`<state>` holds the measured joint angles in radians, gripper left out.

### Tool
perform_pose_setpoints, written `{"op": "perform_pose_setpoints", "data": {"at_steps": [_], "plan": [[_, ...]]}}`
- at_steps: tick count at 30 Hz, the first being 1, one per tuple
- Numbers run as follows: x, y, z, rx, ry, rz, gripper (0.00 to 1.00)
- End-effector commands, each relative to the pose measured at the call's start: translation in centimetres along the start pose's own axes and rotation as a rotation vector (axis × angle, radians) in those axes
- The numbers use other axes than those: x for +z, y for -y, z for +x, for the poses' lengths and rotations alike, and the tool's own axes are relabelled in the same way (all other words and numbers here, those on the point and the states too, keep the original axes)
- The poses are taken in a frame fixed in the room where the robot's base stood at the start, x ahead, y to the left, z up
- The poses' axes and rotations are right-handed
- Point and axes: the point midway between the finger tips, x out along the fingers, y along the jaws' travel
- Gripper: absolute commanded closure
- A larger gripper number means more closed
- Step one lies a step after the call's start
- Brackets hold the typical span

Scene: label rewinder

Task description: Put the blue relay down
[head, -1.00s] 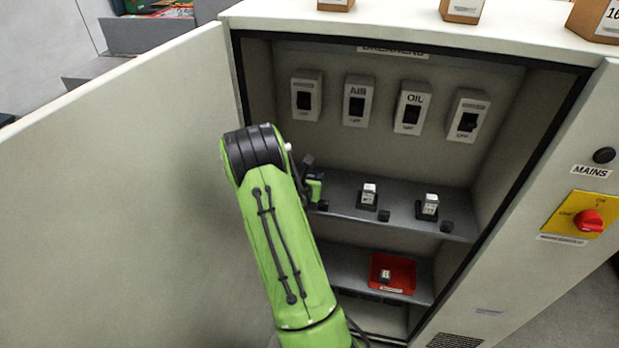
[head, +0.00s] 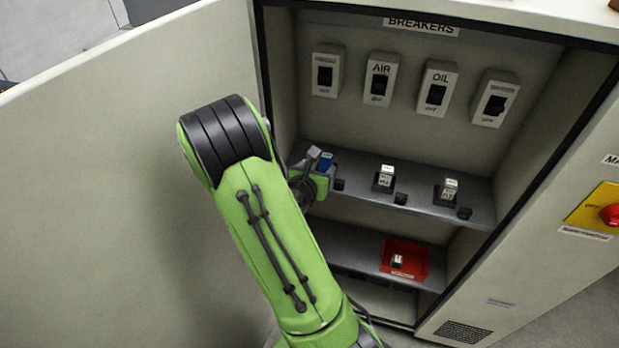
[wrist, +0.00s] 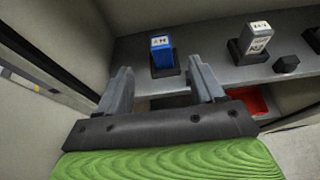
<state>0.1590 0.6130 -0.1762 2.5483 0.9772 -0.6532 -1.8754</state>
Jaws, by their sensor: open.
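The blue relay (wrist: 161,50) stands upright in a dark socket (wrist: 165,70) on the upper shelf inside the cabinet, with a white label on its top. It also shows at the left end of that shelf in the head view (head: 327,161). My gripper (wrist: 160,74) is open and empty. Its two fingers are apart, and the relay is beyond and between their tips in the wrist view, with no contact visible. In the head view my gripper (head: 314,172) is just left of the relay, partly hidden by my arm.
Two white-labelled relays (head: 385,177) (head: 448,188) stand in sockets to the right, with small black blocks beside them. A red tray (head: 419,256) holding a small relay (head: 397,261) lies on the lower shelf. Breakers line the back wall. The open door (head: 90,190) is left of my arm.

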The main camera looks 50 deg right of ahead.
Motion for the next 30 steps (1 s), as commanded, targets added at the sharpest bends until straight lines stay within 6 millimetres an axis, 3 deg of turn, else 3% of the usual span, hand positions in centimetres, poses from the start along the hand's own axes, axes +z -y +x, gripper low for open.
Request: {"op": "perform_pose_setpoints", "data": {"at_steps": [5,8,10,14,18,21,24,27,30], "plan": [[0.4,0.0,-0.6,-0.009,-0.010,0.085,0.32],[1.1,0.0,-2.5,-0.041,-0.067,0.404,0.32],[1.2,-0.4,-4.8,-0.078,-0.153,0.723,0.32],[0.6,-2.1,-11.0,-0.170,-0.391,1.291,0.32],[0.1,-3.8,-20.6,-0.343,-0.718,1.747,0.32],[-0.3,-3.1,-27.5,-0.503,-0.913,1.918,0.32],[-0.9,-1.5,-32.3,-0.631,-1.014,1.988,0.32],[-1.3,-0.4,-34.5,-0.701,-1.045,2.012,0.32],[-1.5,-0.1,-35.0,-0.723,-1.049,2.017,0.32]]}}
